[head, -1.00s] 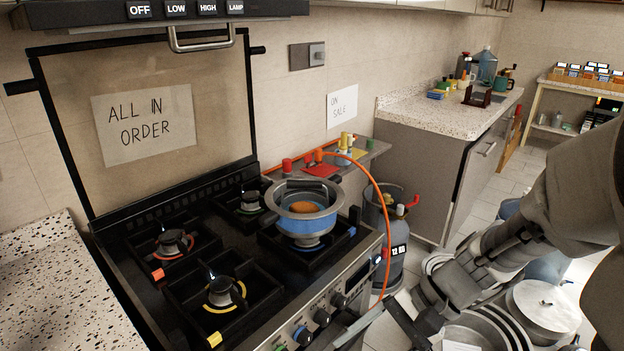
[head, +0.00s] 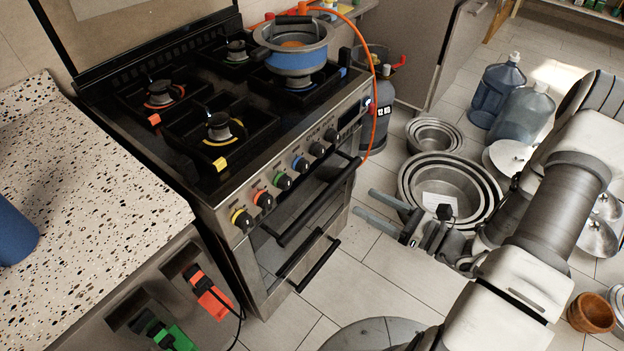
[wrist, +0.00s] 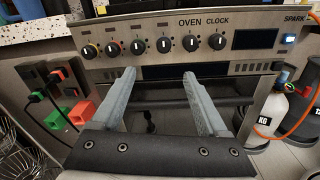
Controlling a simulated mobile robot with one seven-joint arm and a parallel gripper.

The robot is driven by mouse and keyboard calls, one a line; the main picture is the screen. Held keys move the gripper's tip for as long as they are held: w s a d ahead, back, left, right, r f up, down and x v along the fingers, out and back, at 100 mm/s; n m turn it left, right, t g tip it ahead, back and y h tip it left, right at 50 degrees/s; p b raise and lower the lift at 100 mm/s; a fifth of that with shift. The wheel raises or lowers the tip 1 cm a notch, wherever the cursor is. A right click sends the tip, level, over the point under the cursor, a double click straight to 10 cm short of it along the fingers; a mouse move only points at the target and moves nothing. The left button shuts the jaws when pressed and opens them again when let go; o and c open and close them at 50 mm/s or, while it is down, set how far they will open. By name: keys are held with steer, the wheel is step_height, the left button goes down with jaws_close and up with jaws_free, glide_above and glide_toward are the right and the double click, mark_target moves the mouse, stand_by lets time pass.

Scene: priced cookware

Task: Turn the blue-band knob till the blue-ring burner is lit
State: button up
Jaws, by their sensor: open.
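The blue-band knob (head: 299,163) is on the stove's front panel, between the green-band knob (head: 282,180) and a plain black knob (head: 316,148). In the wrist view the blue-band knob (wrist: 164,44) is just above my fingertips, its white mark looking upright. My gripper (head: 363,202) is open and empty, in front of the oven door and apart from the knobs; its two fingers (wrist: 159,74) point at the stove. The blue-tagged burner (head: 300,82) is at the front right, under a blue-grey pot (head: 292,58) that hides most of it. I cannot see a flame there.
Red-band (head: 263,199) and yellow-band (head: 241,217) knobs sit farther left. The oven handle (head: 318,205) juts out below the panel. An orange hose (head: 375,100) runs to a gas bottle (head: 381,115) at right. Metal pans (head: 450,188) stand on the floor by my arm.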

steer(key=b, duration=0.2)
glide_toward(306, 168)
steer(key=shift+m, duration=0.3)
steer(key=x, duration=0.8)
steer(key=shift+w+a+f, duration=0.15)
steer(key=shift+w, duration=0.05)
jaws_close()
